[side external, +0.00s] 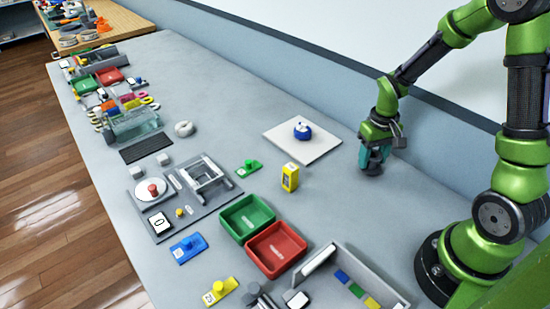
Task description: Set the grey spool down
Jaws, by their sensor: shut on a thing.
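My gripper (375,160) points down low over the right part of the grey table, to the right of the white board. It is shut on the grey spool (371,170), a small dark grey piece that shows just under the teal fingers. Most of the spool is hidden by the fingers. It is at or very near the table top; I cannot tell whether it touches.
A white board (325,146) with a blue round thing (302,131) lies left of my gripper. A yellow block (290,177) stands nearby. Green (247,218) and red (277,252) bins are in front. Bare table surrounds the gripper; the wall runs close behind.

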